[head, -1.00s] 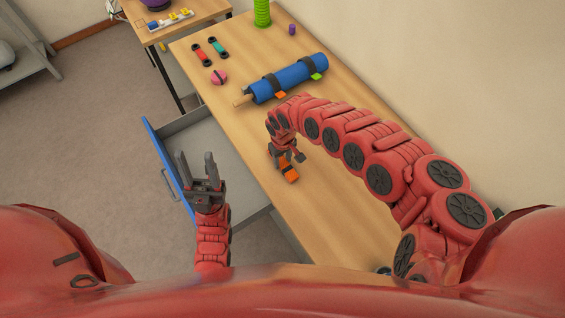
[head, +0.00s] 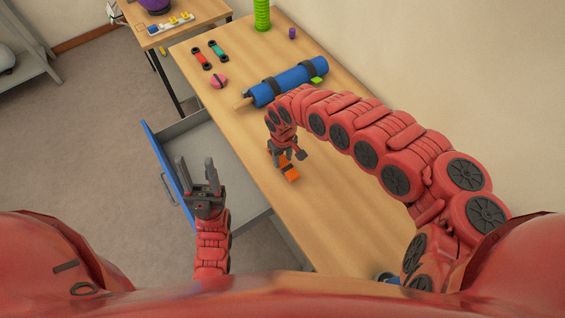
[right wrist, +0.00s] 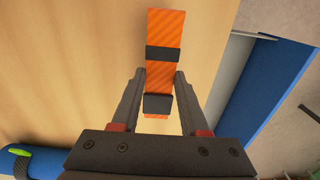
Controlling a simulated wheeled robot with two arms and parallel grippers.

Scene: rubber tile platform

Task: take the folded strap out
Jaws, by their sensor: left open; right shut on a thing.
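The folded strap (right wrist: 165,60) is orange with dark bands. In the head view its orange end (head: 289,172) shows below my right gripper (head: 287,157), over the wooden table. My right gripper, also in the right wrist view (right wrist: 159,80), is shut on the strap, with one finger along each side. I cannot tell whether the strap touches the tabletop. The grey drawer (head: 188,126) with a blue front stands open at the table's left side. My left gripper (head: 195,172) is open and empty, over the drawer area by its blue front.
A blue roll (head: 290,83) with dark straps lies across the table (head: 320,215) beyond my right arm. A pink ball (head: 218,81), red (head: 202,59) and teal (head: 217,51) pieces, a green coil (head: 262,15) and a purple cylinder (head: 292,33) are further back.

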